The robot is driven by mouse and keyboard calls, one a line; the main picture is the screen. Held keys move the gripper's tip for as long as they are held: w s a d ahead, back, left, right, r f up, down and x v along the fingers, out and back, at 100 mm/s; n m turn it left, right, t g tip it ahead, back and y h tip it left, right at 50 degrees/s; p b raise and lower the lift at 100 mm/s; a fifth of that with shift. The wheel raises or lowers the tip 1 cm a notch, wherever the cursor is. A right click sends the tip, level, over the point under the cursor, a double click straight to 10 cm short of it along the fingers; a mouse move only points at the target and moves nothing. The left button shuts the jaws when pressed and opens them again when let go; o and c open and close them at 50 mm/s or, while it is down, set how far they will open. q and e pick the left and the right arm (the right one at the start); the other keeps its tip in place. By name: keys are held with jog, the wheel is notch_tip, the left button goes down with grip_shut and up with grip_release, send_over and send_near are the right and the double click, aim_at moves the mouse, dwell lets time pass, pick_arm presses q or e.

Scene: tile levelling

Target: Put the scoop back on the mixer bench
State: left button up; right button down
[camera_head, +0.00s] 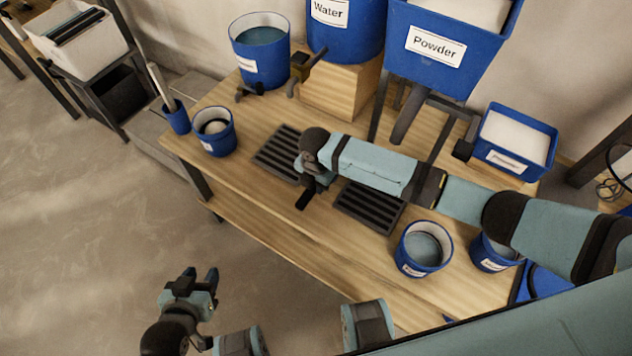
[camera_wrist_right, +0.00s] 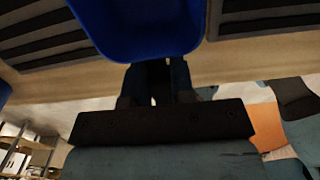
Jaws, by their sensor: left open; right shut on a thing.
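The wooden mixer bench (camera_head: 270,215) fills the middle of the head view. My right arm reaches across it from the right, and its gripper (camera_head: 307,194) is over the bench between two dark grates. In the right wrist view the right gripper (camera_wrist_right: 158,84) is shut on a blue scoop (camera_wrist_right: 140,28), whose rounded body shows at the top. The scoop is hidden by my arm in the head view, and I cannot tell whether it touches the bench. My left gripper (camera_head: 203,284) is open and empty, over the floor in front of the bench.
Dark grates (camera_head: 278,154) (camera_head: 370,207) lie in the bench top. A small blue bucket (camera_head: 214,131) stands at the left end, another (camera_head: 423,249) at the front right. Water buckets (camera_head: 259,47), a powder hopper (camera_head: 440,48) and a blue powder tray (camera_head: 515,139) stand at the back.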

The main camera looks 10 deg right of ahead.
jog(key=shift+f+b, duration=0.3)
jog(key=shift+f, duration=0.3)
jog(key=shift+f, duration=0.55)
jog(key=c, duration=0.9)
grip_release()
notch_tip(320, 180, up, 14)
jog(key=shift+f+p, duration=0.1)
jog(key=shift+p, duration=0.9)
jog(key=shift+s, duration=0.1)
